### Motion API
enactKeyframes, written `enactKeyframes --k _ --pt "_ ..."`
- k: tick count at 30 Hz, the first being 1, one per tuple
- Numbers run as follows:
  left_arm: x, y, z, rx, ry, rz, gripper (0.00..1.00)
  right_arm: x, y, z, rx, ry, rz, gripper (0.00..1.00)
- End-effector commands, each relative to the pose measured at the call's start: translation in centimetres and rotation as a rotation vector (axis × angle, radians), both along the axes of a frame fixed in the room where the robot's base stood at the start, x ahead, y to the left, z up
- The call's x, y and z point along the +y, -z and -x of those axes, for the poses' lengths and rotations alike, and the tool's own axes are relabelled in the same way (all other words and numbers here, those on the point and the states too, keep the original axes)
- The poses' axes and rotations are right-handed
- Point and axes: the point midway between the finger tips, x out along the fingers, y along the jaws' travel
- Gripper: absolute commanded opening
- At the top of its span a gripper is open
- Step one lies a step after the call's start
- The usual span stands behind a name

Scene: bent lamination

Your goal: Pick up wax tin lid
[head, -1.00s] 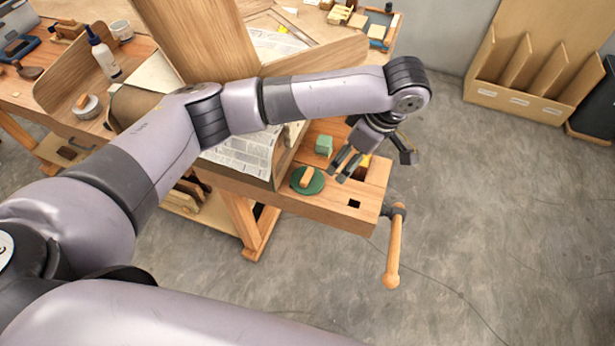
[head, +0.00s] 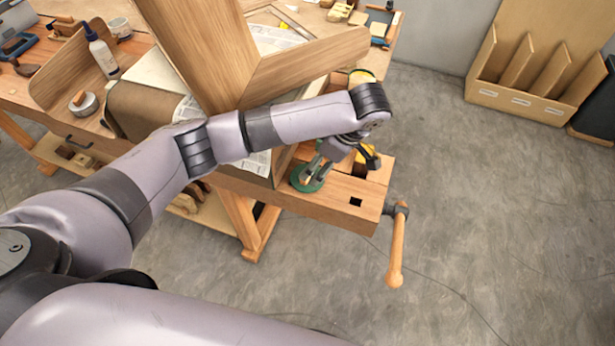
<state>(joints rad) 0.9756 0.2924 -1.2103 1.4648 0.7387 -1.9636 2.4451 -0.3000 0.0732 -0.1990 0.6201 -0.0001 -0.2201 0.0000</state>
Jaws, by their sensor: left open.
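The wax tin lid appears to be the round green disc (head: 299,184) with a wooden grip, lying on the front right part of the workbench. My left gripper (head: 324,169) is open, with some of its fingers over the lid and covering much of it. I cannot tell whether they touch the lid. My right gripper is not in view.
The workbench (head: 335,204) has a vise handle (head: 396,250) jutting from its right end. Bent wood panels (head: 310,66) rise behind my left arm. A glue bottle (head: 102,52) stands at the left. Open floor lies to the right.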

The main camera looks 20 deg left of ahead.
Motion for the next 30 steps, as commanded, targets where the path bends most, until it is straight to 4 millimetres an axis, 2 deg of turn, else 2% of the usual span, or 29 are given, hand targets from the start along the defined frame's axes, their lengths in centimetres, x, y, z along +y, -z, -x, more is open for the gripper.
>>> enactKeyframes --k 6,12,20,30 --pt "1.6 2.1 0.1 0.002 -0.003 -0.005 0.7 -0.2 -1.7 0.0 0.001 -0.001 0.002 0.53" --pt "2.3 4.4 0.0 0.0 -0.001 -0.002 0.7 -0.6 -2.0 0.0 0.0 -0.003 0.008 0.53" --pt "2.4 4.6 0.0 0.0 -0.001 -0.001 0.69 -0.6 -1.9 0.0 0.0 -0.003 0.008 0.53" --pt "2.3 4.6 0.0 0.0 0.0 -0.001 0.47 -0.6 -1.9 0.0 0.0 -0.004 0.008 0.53"
